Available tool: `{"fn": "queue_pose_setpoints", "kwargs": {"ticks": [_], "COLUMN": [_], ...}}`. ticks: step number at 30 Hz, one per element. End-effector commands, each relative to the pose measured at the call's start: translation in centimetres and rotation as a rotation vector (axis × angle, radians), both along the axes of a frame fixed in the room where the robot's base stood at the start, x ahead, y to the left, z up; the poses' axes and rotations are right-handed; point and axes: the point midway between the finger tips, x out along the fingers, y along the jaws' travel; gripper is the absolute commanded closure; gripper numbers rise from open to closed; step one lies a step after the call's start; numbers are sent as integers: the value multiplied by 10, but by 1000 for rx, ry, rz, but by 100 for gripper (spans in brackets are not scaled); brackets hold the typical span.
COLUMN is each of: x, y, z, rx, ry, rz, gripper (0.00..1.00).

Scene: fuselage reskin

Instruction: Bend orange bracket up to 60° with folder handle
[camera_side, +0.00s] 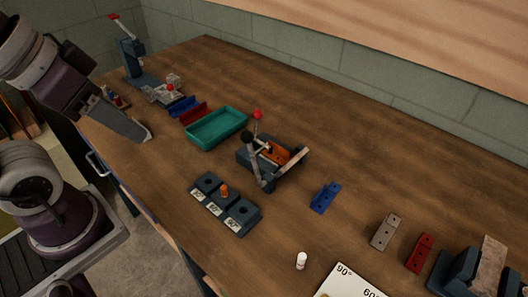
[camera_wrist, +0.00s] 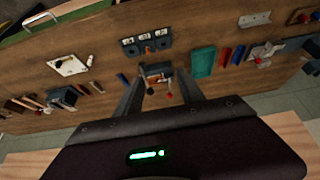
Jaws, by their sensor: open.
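The folder (camera_side: 253,157) is a small dark bench tool in the middle of the table, with pale metal arms. The orange bracket (camera_side: 277,154) sits in it; its exact bend is too small to tell. A handle with a black knob (camera_side: 247,137) rises at the folder's left, and a red knob (camera_side: 257,115) stands behind it. My gripper (camera_side: 147,137) is open and empty, well left of the folder and apart from it. In the wrist view, the folder (camera_wrist: 155,70) appears far off between the open fingers (camera_wrist: 159,80).
A dark block with angle labels (camera_side: 212,209) and an orange peg (camera_side: 224,190) lies in front of the folder. A teal tray (camera_side: 217,128) stands behind left. Blue (camera_side: 325,197), grey (camera_side: 385,232) and red (camera_side: 420,252) brackets lie right. A white bottle (camera_side: 301,260) stands near the front.

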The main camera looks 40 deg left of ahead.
Motion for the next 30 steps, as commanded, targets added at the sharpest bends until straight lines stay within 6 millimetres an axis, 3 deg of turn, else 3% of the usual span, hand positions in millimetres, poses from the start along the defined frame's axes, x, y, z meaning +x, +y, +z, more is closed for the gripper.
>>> {"fn": "queue_pose_setpoints", "kwargs": {"ticks": [8,11,14,16,21,25,30], "x": [1,12,47,82,158,189,198], "y": [0,-2,-8,-15,-41,-55,-60], "z": [0,4,7,3,-40,-73,-97], "rx": [2,31,110,176,284,314,323], "ry": [1,32,118,189,338,395,415], "rz": [-2,-65,-257,-445,-894,-1115,-1199], "gripper": [54,54,54,54,54,54,54]}}
